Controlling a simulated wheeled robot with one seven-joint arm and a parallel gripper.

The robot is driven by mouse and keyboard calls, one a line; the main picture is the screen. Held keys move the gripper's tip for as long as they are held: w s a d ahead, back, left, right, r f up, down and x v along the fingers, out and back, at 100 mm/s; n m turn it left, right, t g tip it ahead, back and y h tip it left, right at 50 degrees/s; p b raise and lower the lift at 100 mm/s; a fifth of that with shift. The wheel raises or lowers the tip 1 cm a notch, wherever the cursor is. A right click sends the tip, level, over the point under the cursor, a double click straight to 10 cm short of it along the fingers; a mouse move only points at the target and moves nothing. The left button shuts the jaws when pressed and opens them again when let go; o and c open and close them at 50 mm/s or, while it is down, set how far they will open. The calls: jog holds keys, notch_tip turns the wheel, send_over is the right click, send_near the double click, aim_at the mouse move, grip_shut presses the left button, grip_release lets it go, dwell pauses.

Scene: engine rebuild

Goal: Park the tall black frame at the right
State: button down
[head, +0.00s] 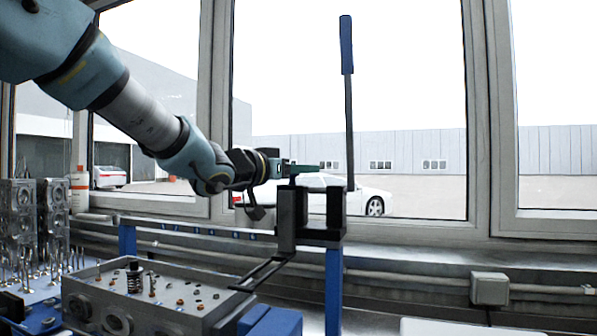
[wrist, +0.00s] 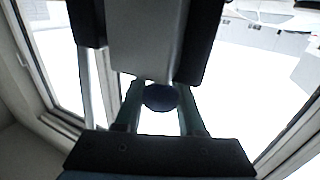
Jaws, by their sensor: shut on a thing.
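The tall black frame (head: 288,222) stands at the right end of a raised rail, with upright black blocks and a black arm reaching down toward the front left. A long lever with a blue handle (head: 346,45) rises upright from its right side. My gripper (head: 300,171) reaches in from the left at the top of the frame and is shut on its thin top stem. In the wrist view, a round dark blue knob (wrist: 160,97) sits between the two fingers of my gripper (wrist: 160,88). The exact contact is hard to see.
The rail (head: 190,228) rests on blue posts (head: 333,290). Below it is a grey cylinder head (head: 150,305) with a spring and small parts on top. Several upright metal parts (head: 20,215) crowd the left. Windows and a ledge lie behind.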

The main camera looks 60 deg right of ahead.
jog(key=shift+s, duration=0.3)
jog(key=c, duration=0.5)
grip_release()
jog(key=shift+w, duration=0.1)
jog(key=a, duration=0.3)
jog(key=w+a+b, duration=0.1)
jog(key=a, duration=0.6)
jog(key=shift+w+a+b, duration=0.15)
jog(key=shift+a+b, duration=0.15)
jog(key=shift+b, duration=0.1)
